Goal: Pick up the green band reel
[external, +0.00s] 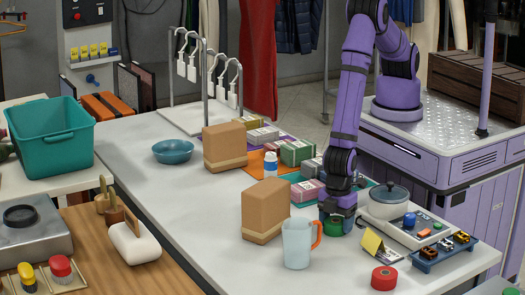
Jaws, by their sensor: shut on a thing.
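The green band reel (331,228) is at the lower end of my purple and black arm, on the white table behind the clear jug. My gripper (338,217) points down over it and is shut on it. The gripper covers much of the reel, and the jug hides part of its near side. I cannot tell whether the reel touches the table.
A clear jug (296,243) with an orange handle stands close in front. A brown box (264,210) is left, and a scale with a pot (389,201) is right. A red reel (384,278) and yellow card (372,243) lie nearer. The table's front left is clear.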

